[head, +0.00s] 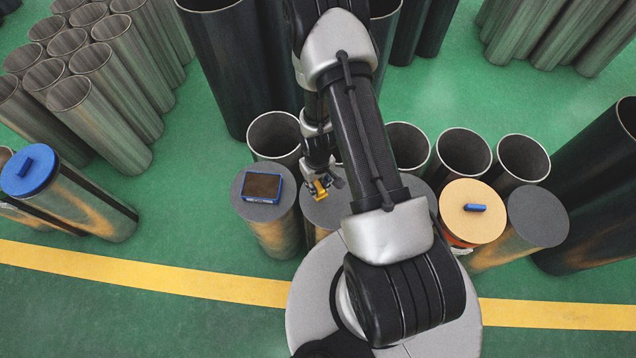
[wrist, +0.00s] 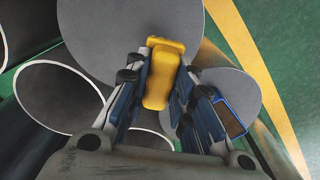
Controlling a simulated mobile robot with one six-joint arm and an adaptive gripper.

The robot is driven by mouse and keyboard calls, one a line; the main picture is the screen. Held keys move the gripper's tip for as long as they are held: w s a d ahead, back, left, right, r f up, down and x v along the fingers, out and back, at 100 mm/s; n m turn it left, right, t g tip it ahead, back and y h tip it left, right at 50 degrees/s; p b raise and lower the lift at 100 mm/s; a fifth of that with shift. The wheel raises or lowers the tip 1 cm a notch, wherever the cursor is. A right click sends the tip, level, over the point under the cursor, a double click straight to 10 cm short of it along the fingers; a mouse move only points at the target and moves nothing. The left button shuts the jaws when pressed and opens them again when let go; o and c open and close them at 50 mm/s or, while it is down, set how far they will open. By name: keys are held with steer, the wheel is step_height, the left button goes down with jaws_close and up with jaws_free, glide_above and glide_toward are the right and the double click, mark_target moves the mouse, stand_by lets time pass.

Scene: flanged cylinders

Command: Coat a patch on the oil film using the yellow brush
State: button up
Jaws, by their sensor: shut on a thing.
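The yellow brush (head: 321,188) is in my gripper (head: 322,184), over a grey round cylinder top (head: 318,214). In the wrist view, the brush (wrist: 162,78) sits between the two fingers of my gripper (wrist: 158,88), which are shut on it. I cannot tell whether the brush touches the grey top. A blue-rimmed tray (head: 262,174) with a dark brown surface, apparently the oil film (head: 262,186), lies on the grey top just left of the brush. It shows partly behind a finger in the wrist view (wrist: 229,118).
An orange-tan top (head: 472,225) with a small blue block (head: 475,208) stands at right, beside another grey top (head: 538,216). Open pipes (head: 463,153) stand behind the row. A blue lid (head: 28,172) is at far left. Green floor with a yellow line (head: 150,273) lies in front.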

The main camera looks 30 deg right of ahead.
steer(key=shift+r+p, duration=0.75)
steer(key=shift+r, duration=0.45)
steer(key=w+a+r, duration=0.2)
steer(key=a+r, duration=0.1)
steer(key=r, duration=0.9)
steer(key=w+a+r, duration=0.3)
steer(key=a+r, duration=0.1)
steer(key=r, duration=0.9)
steer(key=shift+r, duration=0.2)
steer(key=shift+a, duration=0.1)
